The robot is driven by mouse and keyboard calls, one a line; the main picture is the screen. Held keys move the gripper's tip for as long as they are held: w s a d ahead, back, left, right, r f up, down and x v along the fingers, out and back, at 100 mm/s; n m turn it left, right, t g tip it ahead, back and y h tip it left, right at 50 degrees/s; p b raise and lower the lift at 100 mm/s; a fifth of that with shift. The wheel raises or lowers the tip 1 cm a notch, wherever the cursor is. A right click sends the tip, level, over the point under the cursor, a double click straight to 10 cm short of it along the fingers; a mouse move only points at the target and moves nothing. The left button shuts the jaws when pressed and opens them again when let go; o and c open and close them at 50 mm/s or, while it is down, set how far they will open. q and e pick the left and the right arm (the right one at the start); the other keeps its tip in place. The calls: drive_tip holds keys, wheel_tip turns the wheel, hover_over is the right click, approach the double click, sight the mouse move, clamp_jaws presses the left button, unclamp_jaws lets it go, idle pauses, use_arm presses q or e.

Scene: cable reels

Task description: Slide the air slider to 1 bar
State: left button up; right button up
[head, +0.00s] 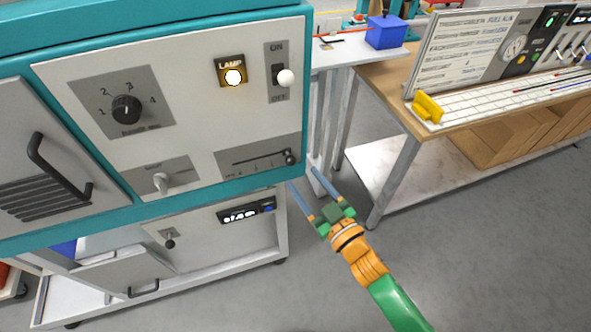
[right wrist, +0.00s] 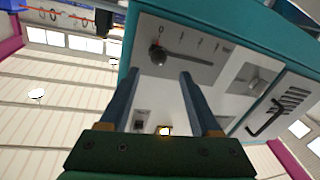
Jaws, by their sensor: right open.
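The air slider is a dark round knob (head: 290,157) at the right end of a horizontal slot in a grey plate (head: 255,160), low on the teal-edged panel. In the right wrist view, the knob (right wrist: 157,55) shows at the slot's left end, beyond the fingertips. My right gripper (head: 300,177) is open and empty, just below and in front of the knob. Its two blue fingers (right wrist: 160,74) point at the panel, one to each side of the knob in the wrist view, apart from it. My left gripper is not in view.
The panel also carries a rotary dial (head: 126,109), a lit lamp (head: 233,76), an ON/OFF switch (head: 285,77) and a light grey knob (head: 160,182). A lower unit with a display (head: 247,211) sits beneath. A wooden bench (head: 385,75) stands right; floor between is clear.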

sight(293, 165)
drive_tip(key=x, duration=0.5)
drive_tip(key=shift+w+d+f, duration=0.15)
drive_tip(key=shift+w+a, duration=0.25)
drive_tip(key=shift+a, duration=0.05)
drive_tip(key=shift+s+d, duration=0.1)
drive_tip(key=shift+c, duration=0.6)
clamp_jaws()
